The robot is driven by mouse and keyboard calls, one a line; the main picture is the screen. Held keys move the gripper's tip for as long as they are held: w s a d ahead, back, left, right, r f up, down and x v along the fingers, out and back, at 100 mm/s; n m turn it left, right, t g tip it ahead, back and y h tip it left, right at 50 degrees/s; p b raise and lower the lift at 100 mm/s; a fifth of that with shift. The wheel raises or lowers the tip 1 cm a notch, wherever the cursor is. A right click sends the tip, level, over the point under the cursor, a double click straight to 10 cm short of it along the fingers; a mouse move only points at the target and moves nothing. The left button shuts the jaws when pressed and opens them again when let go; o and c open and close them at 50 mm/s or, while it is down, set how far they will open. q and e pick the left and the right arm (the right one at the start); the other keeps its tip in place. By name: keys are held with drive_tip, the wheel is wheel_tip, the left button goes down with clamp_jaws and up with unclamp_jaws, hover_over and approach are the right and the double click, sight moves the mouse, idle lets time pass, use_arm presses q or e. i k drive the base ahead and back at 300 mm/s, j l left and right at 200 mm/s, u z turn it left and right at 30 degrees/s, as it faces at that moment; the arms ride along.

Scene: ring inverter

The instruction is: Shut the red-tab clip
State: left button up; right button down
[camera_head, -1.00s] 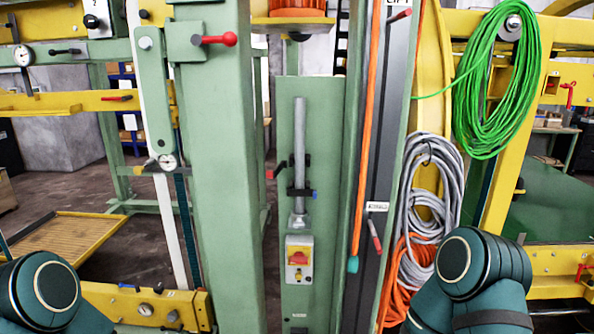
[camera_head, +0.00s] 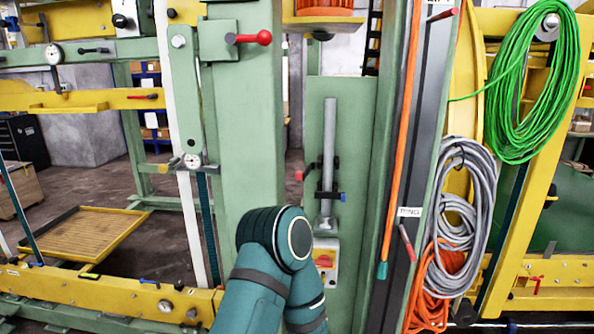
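A grey upright rod (camera_head: 329,140) stands in front of a pale green panel. Two small dark clips are on it. The red-tab clip (camera_head: 312,167) is the upper one. Its red tab (camera_head: 299,175) sticks out to the left of the rod, and no bar of it visibly crosses the rod's front. Just below, the blue-tab clip (camera_head: 330,196) crosses the rod's front, its blue tab pointing right. A teal arm link of mine rises at bottom centre, below and left of the clips, apparently my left arm. Neither gripper is in view.
A control box with a red switch (camera_head: 323,261) is under the rod, partly hidden by my arm. A thick green post (camera_head: 245,130) stands left of the clips. An orange cord (camera_head: 402,140) and a red-handled lever (camera_head: 407,243) are to the right, beside hanging cable coils (camera_head: 465,190).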

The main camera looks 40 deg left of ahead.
sight(299, 176)
drive_tip(key=k+j, duration=0.1)
drive_tip(key=j, duration=1.75)
drive_tip(key=k+z, duration=0.05)
